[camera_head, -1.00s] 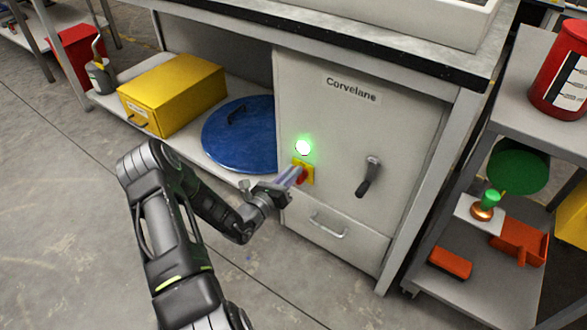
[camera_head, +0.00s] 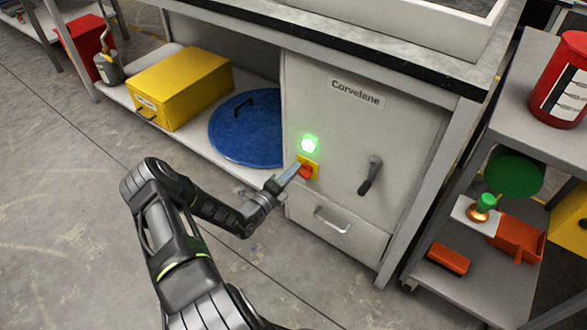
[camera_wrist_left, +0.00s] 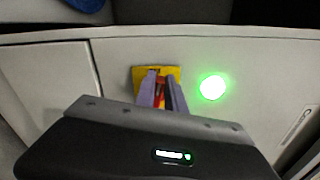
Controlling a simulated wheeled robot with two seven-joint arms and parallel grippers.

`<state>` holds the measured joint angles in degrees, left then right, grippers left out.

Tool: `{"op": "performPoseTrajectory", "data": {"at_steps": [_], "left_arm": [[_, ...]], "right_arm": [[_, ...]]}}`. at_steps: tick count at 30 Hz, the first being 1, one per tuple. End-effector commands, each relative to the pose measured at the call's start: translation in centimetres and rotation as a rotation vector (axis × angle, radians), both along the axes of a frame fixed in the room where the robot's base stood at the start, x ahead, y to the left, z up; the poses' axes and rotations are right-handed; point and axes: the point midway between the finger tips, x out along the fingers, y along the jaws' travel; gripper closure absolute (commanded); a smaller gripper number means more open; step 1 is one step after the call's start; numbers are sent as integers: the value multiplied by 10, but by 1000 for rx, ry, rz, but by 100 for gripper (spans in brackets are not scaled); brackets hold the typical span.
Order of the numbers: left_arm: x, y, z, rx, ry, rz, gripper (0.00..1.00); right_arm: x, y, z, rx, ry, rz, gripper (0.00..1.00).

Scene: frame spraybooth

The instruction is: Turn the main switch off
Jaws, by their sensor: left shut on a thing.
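The main switch is a red knob (camera_head: 306,171) on a yellow plate (camera_head: 312,161), on the front of the light grey cabinet (camera_head: 400,140). My left gripper (camera_head: 298,169) is at the knob, its fingers pointing at the plate. In the left wrist view the two fingers (camera_wrist_left: 161,92) stand on either side of the red knob (camera_wrist_left: 160,88), shut on it, in front of the yellow plate (camera_wrist_left: 174,73). The fingers hide part of the knob. A round green lamp (camera_head: 308,145) glows just above the switch; it also glows in the left wrist view (camera_wrist_left: 213,87). My right gripper is not in view.
A dark lever handle (camera_head: 370,176) is right of the switch, and a drawer handle (camera_head: 331,220) is below. A blue round lid (camera_head: 247,135) and yellow box (camera_head: 180,88) sit on the left shelf. A cart (camera_head: 470,285) stands at right. The floor at left is clear.

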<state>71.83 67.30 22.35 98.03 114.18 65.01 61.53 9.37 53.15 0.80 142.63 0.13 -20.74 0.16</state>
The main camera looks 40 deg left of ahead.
Motion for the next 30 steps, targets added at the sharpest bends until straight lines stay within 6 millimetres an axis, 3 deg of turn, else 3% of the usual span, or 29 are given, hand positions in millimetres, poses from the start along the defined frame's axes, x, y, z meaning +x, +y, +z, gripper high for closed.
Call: {"op": "performPoseTrajectory", "data": {"at_steps": [12, 28, 29, 30], "left_arm": [[-1, 1, -7, -231, -2, 1, 100], [-1, 1, -8, -261, -2, 1, 100], [-1, 1, -8, -261, -2, 1, 83], [-1, 1, -8, -261, -3, 1, 80]], "right_arm": [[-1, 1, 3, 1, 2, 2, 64], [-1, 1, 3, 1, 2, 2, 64], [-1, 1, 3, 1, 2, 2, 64], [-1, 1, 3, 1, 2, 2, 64]]}}
